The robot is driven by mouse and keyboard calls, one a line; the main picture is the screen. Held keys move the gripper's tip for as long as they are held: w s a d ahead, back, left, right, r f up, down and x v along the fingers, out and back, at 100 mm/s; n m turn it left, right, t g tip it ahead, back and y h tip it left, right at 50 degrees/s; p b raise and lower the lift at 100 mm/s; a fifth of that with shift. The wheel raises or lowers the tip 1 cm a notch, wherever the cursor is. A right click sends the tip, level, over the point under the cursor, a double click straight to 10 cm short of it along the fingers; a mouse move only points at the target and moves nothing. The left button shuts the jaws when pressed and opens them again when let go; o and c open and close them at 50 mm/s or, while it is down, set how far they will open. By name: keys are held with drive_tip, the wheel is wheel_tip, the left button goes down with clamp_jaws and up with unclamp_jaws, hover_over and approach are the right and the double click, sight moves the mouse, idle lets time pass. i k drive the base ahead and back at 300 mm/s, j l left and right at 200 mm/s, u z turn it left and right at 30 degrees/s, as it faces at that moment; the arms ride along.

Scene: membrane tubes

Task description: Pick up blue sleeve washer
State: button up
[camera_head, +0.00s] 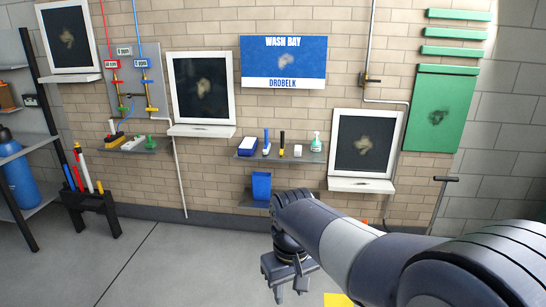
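I cannot tell for sure which thing is the blue sleeve washer. A blue-and-white box (247,146) and a slim blue upright item (266,143) stand on the middle shelf (282,157). My gripper (290,288) hangs low in front of the wall at the bottom middle, pointing down and apart from all of these. Its fingers are small and dark, and their opening is unclear. I see nothing held in it.
A blue bin (261,186) sits under the middle shelf. A dark rack (92,203) with coloured tubes stands at left, near a shelf unit with a blue cylinder (20,183). Framed panels with ledges line the brick wall. The grey floor (170,265) at left is clear.

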sight(265, 149)
drive_tip(key=i, duration=1.7)
drive_tip(key=i+u, duration=0.1)
drive_tip(key=i, duration=0.75)
drive_tip(key=i+l+u, duration=0.1)
drive_tip(key=i, duration=0.75)
drive_tip(key=i+l+u, duration=0.1)
drive_tip(key=i, duration=0.25)
drive_tip(key=i+l+u, duration=0.15)
drive_tip(key=i, duration=0.15)
